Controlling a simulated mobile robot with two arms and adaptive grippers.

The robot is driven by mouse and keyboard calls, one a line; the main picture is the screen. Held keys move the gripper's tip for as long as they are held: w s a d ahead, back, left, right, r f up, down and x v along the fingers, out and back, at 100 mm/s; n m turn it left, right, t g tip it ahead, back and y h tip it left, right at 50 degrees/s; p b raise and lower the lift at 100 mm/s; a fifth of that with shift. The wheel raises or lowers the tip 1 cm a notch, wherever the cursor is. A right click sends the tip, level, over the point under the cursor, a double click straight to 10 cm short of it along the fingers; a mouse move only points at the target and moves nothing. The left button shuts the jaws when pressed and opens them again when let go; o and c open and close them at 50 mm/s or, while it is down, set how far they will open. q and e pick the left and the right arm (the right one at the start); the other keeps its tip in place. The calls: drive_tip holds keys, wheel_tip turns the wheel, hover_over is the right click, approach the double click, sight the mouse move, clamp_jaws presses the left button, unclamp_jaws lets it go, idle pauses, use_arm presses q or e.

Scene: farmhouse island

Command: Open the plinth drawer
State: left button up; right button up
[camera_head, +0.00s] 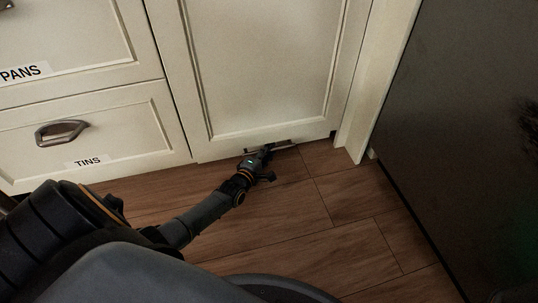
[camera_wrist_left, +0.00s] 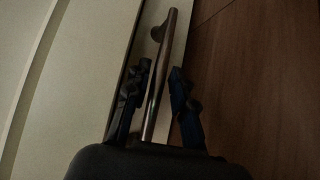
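The plinth drawer sits low under a cream cabinet door, near the floor, and is mostly hidden in the head view. In the left wrist view its pale front (camera_wrist_left: 146,42) shows with a metal bar handle (camera_wrist_left: 167,45). The handle also shows in the head view (camera_head: 285,146). My left gripper (camera_head: 268,149) is down at the handle. In the left wrist view its fingers (camera_wrist_left: 160,70) are apart, one on each side of the bar, with a gap on the right finger's side. I cannot tell whether the left finger touches. My right gripper is not in view.
The cream cabinet door (camera_head: 265,65) is above the plinth. To its left are drawers labelled PANS (camera_head: 65,35) and TINS (camera_head: 90,130), both shut. A dark panel (camera_head: 460,130) stands at the right. The wooden floor (camera_head: 330,225) in front is clear apart from my own body.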

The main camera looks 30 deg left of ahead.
use_arm(q)
drive_tip(key=shift+c, duration=0.2)
clamp_jaws()
